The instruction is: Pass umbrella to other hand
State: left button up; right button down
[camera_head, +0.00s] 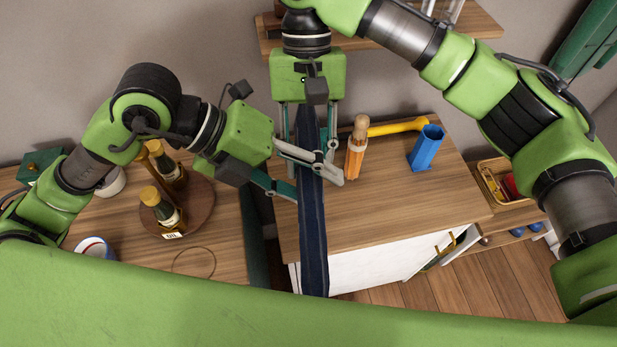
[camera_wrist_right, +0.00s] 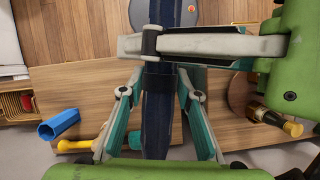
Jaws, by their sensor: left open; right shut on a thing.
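The umbrella is a long, dark navy, folded shape (camera_head: 312,235) hanging nearly upright in the middle of the head view. My right gripper (camera_head: 309,140) is shut on its upper part from above. The umbrella also runs between the right fingers in the right wrist view (camera_wrist_right: 157,110). My left gripper (camera_head: 316,176) reaches in from the left, below the right one. It is open, with one finger crossing in front of the umbrella and the other appearing behind it. In the right wrist view the left gripper's finger (camera_wrist_right: 200,45) lies across the umbrella. Whether it touches is unclear.
A wooden-topped cabinet (camera_head: 400,200) stands behind the umbrella, with a blue holder (camera_head: 427,148), a yellow item (camera_head: 398,127) and a wooden-handled item (camera_head: 356,150). At left, bottles (camera_head: 162,209) stand on a round tray (camera_head: 205,205). A shelf (camera_head: 475,24) is above.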

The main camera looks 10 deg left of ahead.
pick_arm(q)
grip_shut()
pick_arm(e)
jog(key=c, duration=1.4)
grip_release()
jog(key=shift+c, duration=0.2)
